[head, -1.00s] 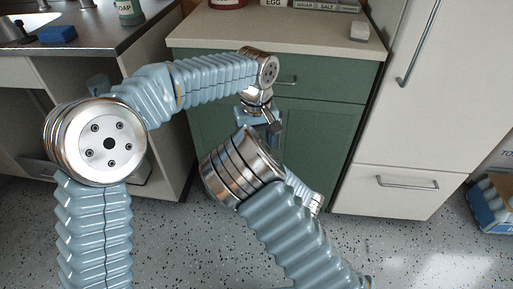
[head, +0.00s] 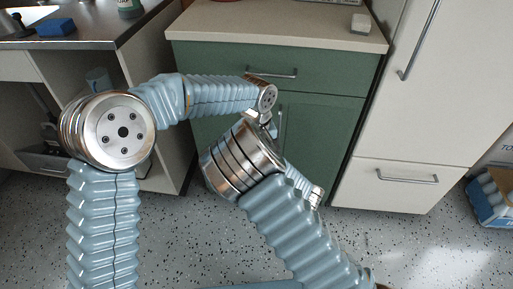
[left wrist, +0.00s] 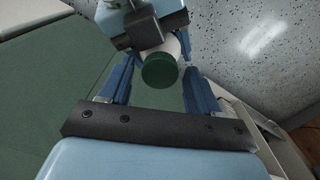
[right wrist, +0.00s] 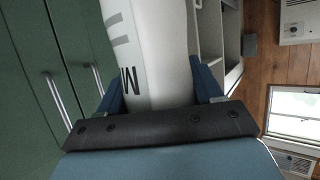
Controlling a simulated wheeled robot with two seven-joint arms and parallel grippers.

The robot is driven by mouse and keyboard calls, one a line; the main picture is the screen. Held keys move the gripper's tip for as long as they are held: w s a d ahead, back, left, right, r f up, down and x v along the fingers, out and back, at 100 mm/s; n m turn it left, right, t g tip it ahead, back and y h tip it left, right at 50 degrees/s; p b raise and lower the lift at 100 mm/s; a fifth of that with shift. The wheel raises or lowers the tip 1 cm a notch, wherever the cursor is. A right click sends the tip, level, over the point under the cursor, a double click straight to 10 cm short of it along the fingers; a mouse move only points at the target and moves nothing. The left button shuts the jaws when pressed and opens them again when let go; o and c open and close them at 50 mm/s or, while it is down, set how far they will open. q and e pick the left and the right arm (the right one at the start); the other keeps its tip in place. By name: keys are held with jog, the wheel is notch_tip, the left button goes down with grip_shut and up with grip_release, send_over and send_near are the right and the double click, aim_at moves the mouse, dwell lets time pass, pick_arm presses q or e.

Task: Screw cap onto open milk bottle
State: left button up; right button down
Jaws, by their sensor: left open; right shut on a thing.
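A white bottle (right wrist: 152,50) with dark lettering fills the middle of the right wrist view. My right gripper (right wrist: 156,76) is shut on it, with a blue finger on each side. In the left wrist view the dark green cap (left wrist: 160,71) sits at the end of the white bottle (left wrist: 172,46). I cannot tell whether it is fully seated. My left gripper (left wrist: 157,68) is open, its blue fingers on either side of the cap with gaps showing. In the head view my arms hide the bottle, the cap and most of both grippers.
A green cupboard (head: 318,130) with a pale worktop (head: 280,24) stands directly beyond my arms. A white block (head: 361,23) lies on the worktop. A white fridge-like unit (head: 420,110) is at the right. A blue sponge (head: 55,27) lies on the left counter. The speckled floor is open.

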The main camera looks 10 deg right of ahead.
pick_arm(q)
jog(key=c, duration=0.9)
jog(key=o, duration=1)
jog(key=shift+r, duration=2.2)
jog(key=o, duration=0.5)
